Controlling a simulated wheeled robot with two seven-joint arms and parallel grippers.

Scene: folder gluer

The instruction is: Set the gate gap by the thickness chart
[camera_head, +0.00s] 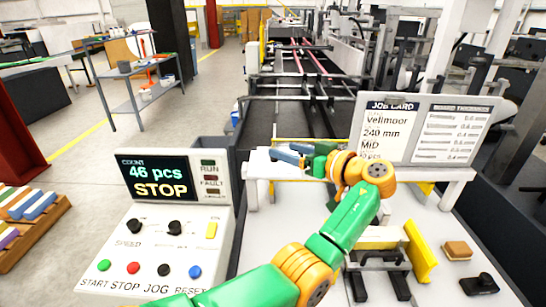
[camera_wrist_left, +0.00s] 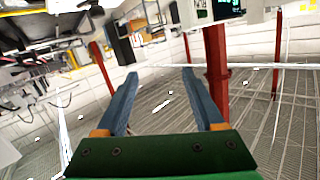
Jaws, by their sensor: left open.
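I cannot make out the gate for certain. My right gripper is out of view.
The control panel (camera_head: 160,220) on the left shows "46 pcs" and "STOP", with knobs and coloured buttons. A yellow and black fixture (camera_head: 385,250) stands on the white table (camera_head: 455,205) beside my arm. A brown block (camera_head: 457,250) and a black item (camera_head: 480,285) lie right.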

